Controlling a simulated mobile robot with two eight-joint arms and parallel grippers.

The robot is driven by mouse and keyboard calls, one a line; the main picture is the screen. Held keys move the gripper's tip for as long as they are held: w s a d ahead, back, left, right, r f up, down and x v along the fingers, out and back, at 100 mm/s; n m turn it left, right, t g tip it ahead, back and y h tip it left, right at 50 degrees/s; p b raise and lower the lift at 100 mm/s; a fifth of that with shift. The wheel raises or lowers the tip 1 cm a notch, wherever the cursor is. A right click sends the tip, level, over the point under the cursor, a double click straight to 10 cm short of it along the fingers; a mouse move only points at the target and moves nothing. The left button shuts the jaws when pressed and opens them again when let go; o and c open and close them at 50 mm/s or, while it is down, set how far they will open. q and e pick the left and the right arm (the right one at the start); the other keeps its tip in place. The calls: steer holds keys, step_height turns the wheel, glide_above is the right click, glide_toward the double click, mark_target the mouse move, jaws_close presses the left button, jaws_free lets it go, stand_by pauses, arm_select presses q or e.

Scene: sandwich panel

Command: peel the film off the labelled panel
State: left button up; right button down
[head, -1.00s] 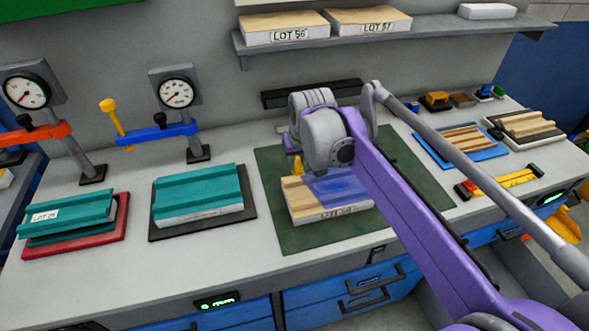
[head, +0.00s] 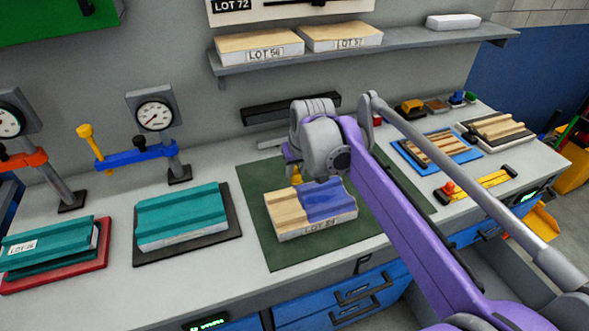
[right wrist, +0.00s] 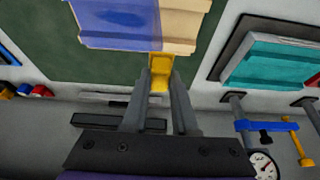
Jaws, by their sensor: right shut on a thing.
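The labelled panel (head: 282,210) lies on a green mat (head: 262,246) in the middle of the bench, its front edge marked LOT with a blurred number. Its left part is bare wood, and blue film (head: 328,203) covers the right part. My right gripper (head: 297,176) is at the panel's far edge. In the right wrist view the gripper (right wrist: 160,82) is shut on a yellow piece (right wrist: 160,72), beside the edge of the film (right wrist: 118,22). I cannot tell whether that piece is joined to the film. My left gripper is out of view.
Teal-covered panels lie at the left on a black tray (head: 228,232) and a red tray (head: 55,275). Clamp stands with gauges (head: 154,116) rise behind them. A blue tray (head: 402,160) with wood strips is at the right. A shelf (head: 360,54) holds more lots above.

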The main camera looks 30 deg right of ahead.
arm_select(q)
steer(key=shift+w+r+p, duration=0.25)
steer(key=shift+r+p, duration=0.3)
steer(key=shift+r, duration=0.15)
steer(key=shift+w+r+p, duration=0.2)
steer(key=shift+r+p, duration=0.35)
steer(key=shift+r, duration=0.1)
arm_select(e)
steer(key=s+d+r, duration=0.1)
steer(key=s+d, duration=0.2)
steer(key=d, duration=0.8)
steer(key=shift+d+r, duration=0.3)
steer(key=shift+d, duration=0.05)
